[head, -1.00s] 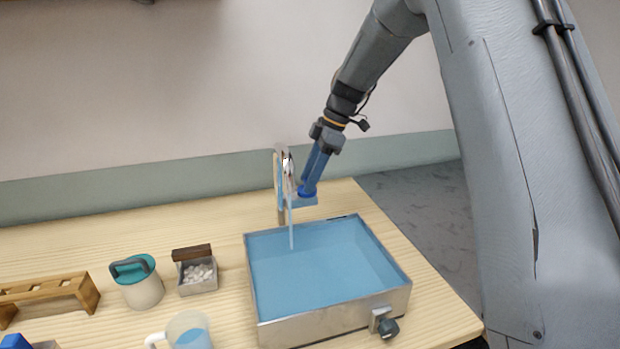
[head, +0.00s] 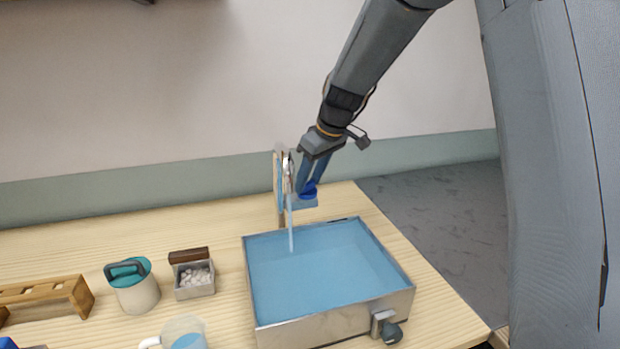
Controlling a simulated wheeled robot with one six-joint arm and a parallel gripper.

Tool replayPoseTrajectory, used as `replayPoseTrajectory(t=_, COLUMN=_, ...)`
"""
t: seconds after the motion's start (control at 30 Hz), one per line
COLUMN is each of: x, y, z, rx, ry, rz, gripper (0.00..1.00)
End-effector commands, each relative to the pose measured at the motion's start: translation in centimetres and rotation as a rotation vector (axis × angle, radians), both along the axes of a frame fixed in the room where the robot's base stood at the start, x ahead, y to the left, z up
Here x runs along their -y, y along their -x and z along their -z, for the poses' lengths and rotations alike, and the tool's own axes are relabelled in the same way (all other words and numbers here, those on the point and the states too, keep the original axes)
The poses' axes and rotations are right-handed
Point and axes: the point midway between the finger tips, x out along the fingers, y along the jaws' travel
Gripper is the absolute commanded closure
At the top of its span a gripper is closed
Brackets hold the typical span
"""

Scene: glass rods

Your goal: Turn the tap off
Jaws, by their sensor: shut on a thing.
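The tap (head: 288,170) stands behind the basin at the back of the table. A pale blue stream (head: 291,236) runs from its spout into the basin. The metal basin (head: 330,327) holds blue water. My gripper (head: 308,194) comes down from the upper right, just right of the tap's spout. It is shut on the tap's blue handle (head: 311,187), which is partly hidden between the fingers.
A grey knob (head: 391,332) sticks out from the basin's front right. A teal-lidded jar (head: 133,287), a small box of white pieces (head: 195,280), a jug (head: 186,333) and a wooden rack (head: 45,293) stand to the left. The back left tabletop is clear.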

Motion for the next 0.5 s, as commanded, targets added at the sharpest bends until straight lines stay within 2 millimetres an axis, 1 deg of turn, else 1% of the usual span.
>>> replayPoseTrajectory(t=0.2, x=-0.08, y=-0.01, z=-0.23, rx=0.003, ry=0.001, rz=0.111, gripper=0.81)
replayPoseTrajectory(t=0.5, x=-0.11, y=-0.04, z=-0.19, rx=0.004, ry=0.0, rz=0.175, gripper=0.81)
